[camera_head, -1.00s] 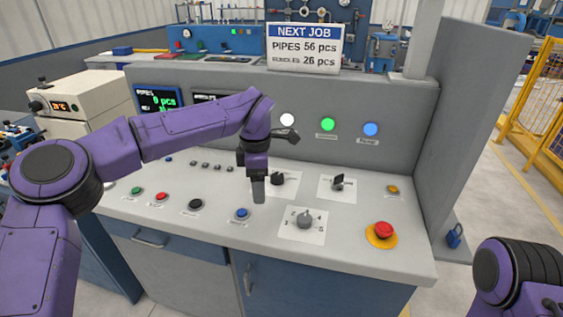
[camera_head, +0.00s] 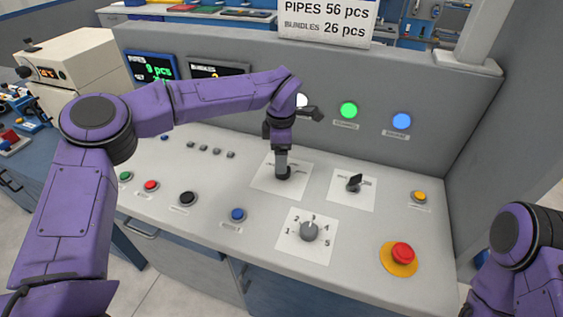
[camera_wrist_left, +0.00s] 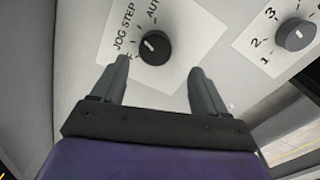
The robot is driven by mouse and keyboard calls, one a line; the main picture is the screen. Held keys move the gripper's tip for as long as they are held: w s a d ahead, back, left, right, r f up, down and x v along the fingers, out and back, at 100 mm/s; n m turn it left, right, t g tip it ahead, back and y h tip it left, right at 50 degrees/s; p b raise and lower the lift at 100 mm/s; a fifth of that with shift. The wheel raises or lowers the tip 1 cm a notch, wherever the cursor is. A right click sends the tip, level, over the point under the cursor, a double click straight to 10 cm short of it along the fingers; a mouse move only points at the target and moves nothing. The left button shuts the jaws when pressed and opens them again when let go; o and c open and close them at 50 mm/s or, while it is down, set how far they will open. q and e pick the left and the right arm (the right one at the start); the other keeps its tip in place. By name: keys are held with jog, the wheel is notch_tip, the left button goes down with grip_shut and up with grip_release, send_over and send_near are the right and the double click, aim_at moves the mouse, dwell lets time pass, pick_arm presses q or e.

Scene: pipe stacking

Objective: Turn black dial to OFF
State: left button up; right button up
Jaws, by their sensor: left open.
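A round black dial (camera_wrist_left: 154,47) with a white mark is on a white plate (camera_wrist_left: 185,45) printed JOG STEP and AUTO, with a label ending in F partly hidden by a finger. The mark lies on the dial's left side in the left wrist view; I cannot tell its exact setting. My left gripper (camera_wrist_left: 158,70) is open, its two fingers on either side of the dial's near side, and nothing is between them. In the head view my left gripper (camera_head: 282,168) points down at the dial (camera_head: 285,175) and partly hides it. My right gripper is out of view.
A grey dial (camera_head: 310,231) numbered 1 to 5 and a black selector switch (camera_head: 354,183) are close by. A red emergency button (camera_head: 402,254), a blue button (camera_head: 237,215) and a yellow button (camera_head: 419,197) stand up from the panel. A grey wall (camera_head: 420,105) rises behind.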

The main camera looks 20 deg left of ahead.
pick_arm(q)
jog(key=f, duration=0.2)
jog(key=w+f, duration=0.1)
jog(key=f, duration=0.2)
jog(key=shift+f+p, duration=0.15)
jog(key=shift+p, duration=0.15)
jog(key=shift+s, duration=0.2)
jog(key=shift+w, duration=0.1)
jog(key=c, duration=1.1)
jog(key=shift+o, duration=0.2)
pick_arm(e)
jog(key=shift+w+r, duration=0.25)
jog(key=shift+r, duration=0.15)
